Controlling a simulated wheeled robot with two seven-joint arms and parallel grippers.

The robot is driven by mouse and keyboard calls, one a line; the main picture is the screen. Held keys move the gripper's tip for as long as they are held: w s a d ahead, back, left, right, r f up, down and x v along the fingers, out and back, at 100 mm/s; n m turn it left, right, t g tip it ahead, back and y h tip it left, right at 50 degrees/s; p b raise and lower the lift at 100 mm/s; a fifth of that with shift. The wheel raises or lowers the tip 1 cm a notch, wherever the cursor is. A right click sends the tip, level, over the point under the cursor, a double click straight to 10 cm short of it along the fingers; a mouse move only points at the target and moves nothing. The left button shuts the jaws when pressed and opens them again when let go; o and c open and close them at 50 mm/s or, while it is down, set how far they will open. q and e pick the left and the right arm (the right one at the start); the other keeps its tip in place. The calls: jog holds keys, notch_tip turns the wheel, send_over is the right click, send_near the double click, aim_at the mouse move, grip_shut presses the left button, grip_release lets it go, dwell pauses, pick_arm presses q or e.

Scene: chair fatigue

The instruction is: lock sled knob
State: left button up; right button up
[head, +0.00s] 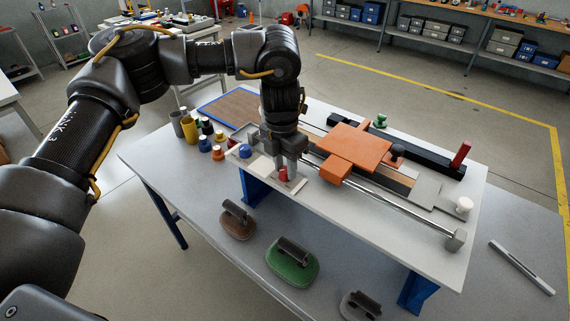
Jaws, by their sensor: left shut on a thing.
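My left gripper (287,172) reaches down over the left end of the fixture on the table. It is shut on a small red knob (283,174), which shows between and beside its fingers. The fingers hide part of this knob, so I cannot tell its turn. The orange sled (355,146) sits across the rails (395,203), to the right of my gripper and apart from it. A black knob (397,150) stands at the sled's right edge. My right gripper is not in view.
A red upright handle (460,154), a green knob (380,122) and a white knob (464,204) stand around the fixture. Small bottles and cups (189,129) stand left of my gripper. Padded blocks with handles (292,262) lie on the lower surface in front.

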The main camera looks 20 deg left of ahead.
aim_at(283, 168)
pick_arm(q)
jog(key=shift+m, duration=0.4)
jog(key=o, duration=1)
jog(key=shift+c, duration=0.2)
notch_tip(283, 168, up, 11)
jog(key=b, duration=0.2)
jog(key=shift+w+a, duration=0.25)
jog(key=shift+a, duration=0.05)
jog(key=shift+f, duration=0.15)
